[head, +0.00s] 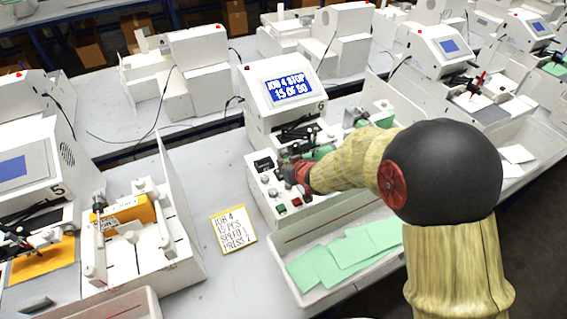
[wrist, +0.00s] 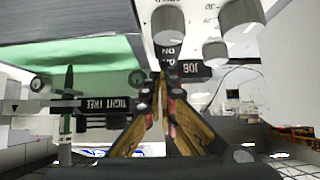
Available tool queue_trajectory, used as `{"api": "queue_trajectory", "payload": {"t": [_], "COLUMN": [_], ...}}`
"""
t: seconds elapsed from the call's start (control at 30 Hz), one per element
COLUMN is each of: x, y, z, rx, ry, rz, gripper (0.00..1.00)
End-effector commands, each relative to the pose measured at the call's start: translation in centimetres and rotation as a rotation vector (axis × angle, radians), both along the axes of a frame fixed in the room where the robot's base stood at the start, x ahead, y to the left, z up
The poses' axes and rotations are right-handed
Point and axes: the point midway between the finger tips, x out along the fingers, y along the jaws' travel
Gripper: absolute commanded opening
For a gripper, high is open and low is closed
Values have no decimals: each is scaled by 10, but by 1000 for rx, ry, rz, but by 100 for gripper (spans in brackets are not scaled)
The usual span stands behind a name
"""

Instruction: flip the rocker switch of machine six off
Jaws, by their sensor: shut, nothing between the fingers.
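Machine six (head: 284,91) stands mid-picture in the head view, with a lit blue screen reading "JOB 4 STOP 15 OF 50" and a 6 beside it. Its control panel (head: 256,187) carries a black part, knobs and red and green buttons. My gripper (head: 286,168) is over this panel, partly hidden by my arm. In the wrist view my gripper (wrist: 166,78) is shut and empty, its fingertips close to a dark labelled strip (wrist: 167,54) beside grey knobs (wrist: 168,24). The rocker switch cannot be made out clearly; the fingertips may hide it. I cannot tell whether they touch the panel.
A yellow-edged note (head: 233,229) lies on the table left of machine six. A tray (head: 280,240) with green sheets stands in front of it. Machine five (head: 30,150) is at the left; other machines stand behind and right.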

Motion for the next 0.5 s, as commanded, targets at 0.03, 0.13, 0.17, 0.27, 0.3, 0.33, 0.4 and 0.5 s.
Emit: {"api": "queue_trajectory", "payload": {"t": [0.03, 0.13, 0.17, 0.27, 0.3, 0.33, 0.4, 0.5], "x": [1, 2, 3, 4, 4, 4, 3, 3], "y": [1, 1, 2, 2, 2, 2, 2, 1], "z": [4, 3, 3, 2, -1, -3, -4, -4], "rx": [-6, -19, -23, -33, -31, -31, -30, -31], "ry": [17, 46, 55, 82, 76, 76, 76, 77], "rz": [1, 1, 1, 1, 0, 0, -1, -1], "gripper": [0, 0, 0, 0, 0, 0, 0, 0]}}
